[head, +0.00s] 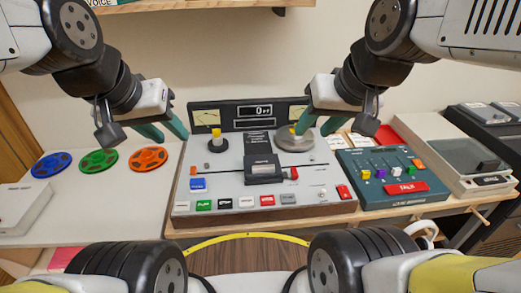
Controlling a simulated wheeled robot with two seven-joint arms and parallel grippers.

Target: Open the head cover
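The tape machine (225,173) is a grey deck in the middle of the table. A dark block with a small label (263,164), apparently the head cover, sits at its centre and looks lowered. A black upright part (257,143) stands just behind it. A small red piece (294,173) is at the block's right side. My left gripper (172,137) is open and empty, in the air left of the deck. My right gripper (310,135) is open and appears above the metal disc (295,145) at the deck's right rear. Neither gripper appears to touch the cover.
Coloured buttons (203,205) line the deck's front. A meter panel (258,110) stands behind. A teal talk box (385,175) and a turntable-like unit (470,155) stand right. Blue, green and orange reels (98,162) lie left. A shelf (200,5) hangs above.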

